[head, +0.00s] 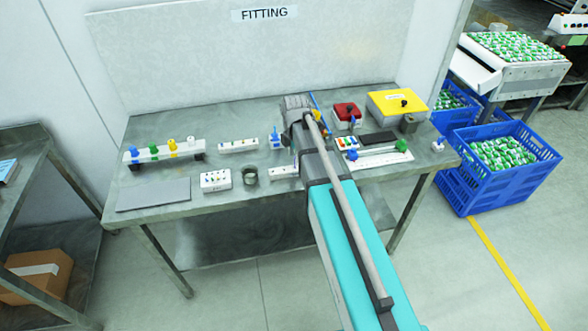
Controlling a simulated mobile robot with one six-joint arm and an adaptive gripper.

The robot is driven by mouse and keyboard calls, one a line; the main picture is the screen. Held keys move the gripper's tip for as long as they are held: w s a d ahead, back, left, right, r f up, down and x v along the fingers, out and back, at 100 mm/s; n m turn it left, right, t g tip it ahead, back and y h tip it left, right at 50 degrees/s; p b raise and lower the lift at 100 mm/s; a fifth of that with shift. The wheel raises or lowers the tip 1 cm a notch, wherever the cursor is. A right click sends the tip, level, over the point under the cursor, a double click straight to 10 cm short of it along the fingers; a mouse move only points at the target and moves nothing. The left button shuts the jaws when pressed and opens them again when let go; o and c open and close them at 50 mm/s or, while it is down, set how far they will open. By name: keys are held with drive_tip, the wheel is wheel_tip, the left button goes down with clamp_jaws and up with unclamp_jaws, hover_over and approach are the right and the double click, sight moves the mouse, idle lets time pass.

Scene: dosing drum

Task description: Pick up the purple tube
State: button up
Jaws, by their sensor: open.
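I cannot make out a purple tube in the head view; my arm covers part of the table's middle. My gripper (296,108) is over the back middle of the metal table (225,208), at the end of my teal and grey arm. Its fingers are hard to make out, and nothing shows held in it. A thin blue piece (317,101) shows just right of it. A white rack (165,153) on the left carries blue, green, yellow and white pieces.
A grey plate (153,195), a white socket block (215,181) and a dark round cup (250,176) stand at the front left. A red box (347,112), a yellow box (390,102) and a dark pad (378,138) are at the right. Blue crates (482,180) stand beyond the table.

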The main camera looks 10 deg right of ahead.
drive_tip(key=shift+f+b, duration=0.45)
drive_tip(key=shift+f, duration=0.35)
clamp_jaws()
